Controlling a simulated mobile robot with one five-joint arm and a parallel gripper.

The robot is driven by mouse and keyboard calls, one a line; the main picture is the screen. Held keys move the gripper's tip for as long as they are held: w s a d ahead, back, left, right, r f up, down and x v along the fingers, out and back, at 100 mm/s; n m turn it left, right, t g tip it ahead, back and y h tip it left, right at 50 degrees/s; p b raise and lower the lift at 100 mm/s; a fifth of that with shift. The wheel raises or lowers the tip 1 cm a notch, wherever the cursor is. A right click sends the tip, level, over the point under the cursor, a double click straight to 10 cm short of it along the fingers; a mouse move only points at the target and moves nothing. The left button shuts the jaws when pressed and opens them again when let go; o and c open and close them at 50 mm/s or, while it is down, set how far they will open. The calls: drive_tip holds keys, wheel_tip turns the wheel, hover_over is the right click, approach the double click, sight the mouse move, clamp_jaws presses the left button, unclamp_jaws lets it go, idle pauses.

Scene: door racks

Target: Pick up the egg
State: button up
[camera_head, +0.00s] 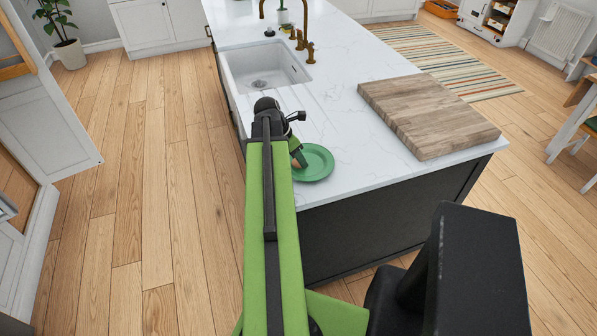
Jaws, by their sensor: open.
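A green plate (318,164) lies near the front corner of the white marble counter. A small brown shape that looks like the egg (296,163) shows at the plate's left side, mostly hidden by my gripper. My gripper (298,155) points down over the left part of the plate, with its tips right at the egg. It is open. I cannot tell from this view whether the tips touch the egg or stand around it.
A wooden cutting board (428,112) lies on the counter to the right of the plate. A white sink (262,67) with brass taps (308,50) is set in behind. The counter's left edge runs beside my arm. Wood floor (150,200) is clear at left.

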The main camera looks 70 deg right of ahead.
drive_tip(key=shift+s+d+f, duration=0.15)
drive_tip(key=shift+f, duration=0.55)
drive_tip(key=shift+r, duration=0.2)
drive_tip(key=c, duration=0.4)
drive_tip(key=shift+r, duration=0.1)
